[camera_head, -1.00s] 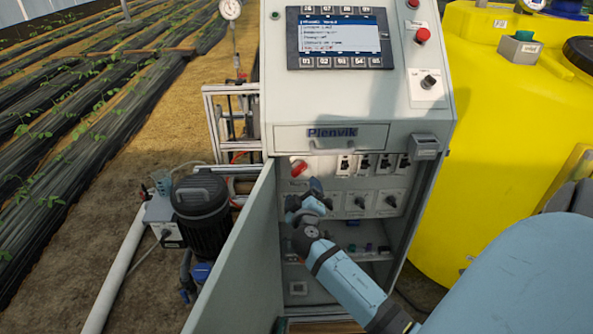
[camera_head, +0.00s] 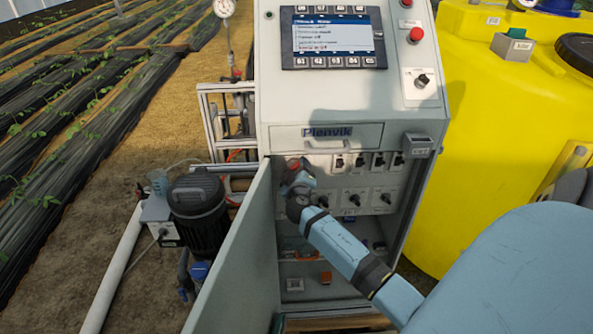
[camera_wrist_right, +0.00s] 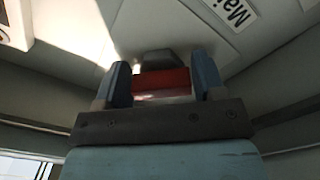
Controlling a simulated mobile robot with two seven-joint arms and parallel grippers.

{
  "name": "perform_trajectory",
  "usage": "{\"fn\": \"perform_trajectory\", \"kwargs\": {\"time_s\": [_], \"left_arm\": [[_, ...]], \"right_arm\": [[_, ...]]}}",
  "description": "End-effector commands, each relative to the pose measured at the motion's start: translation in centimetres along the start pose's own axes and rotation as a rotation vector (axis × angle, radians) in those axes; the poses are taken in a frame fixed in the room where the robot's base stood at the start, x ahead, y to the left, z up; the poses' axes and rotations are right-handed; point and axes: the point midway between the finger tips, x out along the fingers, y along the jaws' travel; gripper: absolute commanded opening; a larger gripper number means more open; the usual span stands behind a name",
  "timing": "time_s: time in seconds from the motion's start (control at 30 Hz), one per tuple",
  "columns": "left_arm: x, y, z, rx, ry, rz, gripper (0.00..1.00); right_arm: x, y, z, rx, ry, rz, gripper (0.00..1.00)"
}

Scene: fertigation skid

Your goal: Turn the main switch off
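The main switch has a red handle (camera_head: 293,164) at the upper left of the panel inside the open cabinet. My right gripper (camera_head: 297,177) is right at it and hides part of it in the head view. In the right wrist view the red handle (camera_wrist_right: 162,82) lies between the two blue fingers of my right gripper (camera_wrist_right: 163,85). The fingers stand well apart, one on each side of the red. I cannot see clear gaps or contact there. A label beginning "Mai" (camera_wrist_right: 236,12) shows beside it. My left gripper is out of view.
The cabinet door (camera_head: 241,255) stands open, left of my right arm. Several black switches (camera_head: 368,160) sit right of the main switch. The display (camera_head: 333,38) and a red button (camera_head: 416,35) are above. A yellow tank (camera_head: 490,150) stands at right, a pump (camera_head: 198,215) at left.

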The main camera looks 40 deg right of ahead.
Motion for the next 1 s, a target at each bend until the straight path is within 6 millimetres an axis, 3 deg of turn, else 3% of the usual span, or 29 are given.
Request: {"fn": "perform_trajectory", "kwargs": {"time_s": [0.03,0.1,0.13,0.57,1.0], "left_arm": [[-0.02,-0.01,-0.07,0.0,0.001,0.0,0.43],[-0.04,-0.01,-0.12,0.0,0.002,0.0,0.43],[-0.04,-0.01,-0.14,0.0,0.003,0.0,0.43],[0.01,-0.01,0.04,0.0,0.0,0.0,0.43],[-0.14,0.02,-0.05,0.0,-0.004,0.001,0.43]], "right_arm": [[-0.01,0.0,0.0,0.0,0.0,0.0,0.51],[-0.02,0.0,0.0,0.0,0.0,0.0,0.35],[-0.02,-0.01,0.0,0.0,0.0,0.0,0.34],[-0.03,0.05,0.02,-0.089,0.0,0.0,0.34],[-0.02,0.39,-0.11,-0.461,0.0,0.0,0.34]]}}
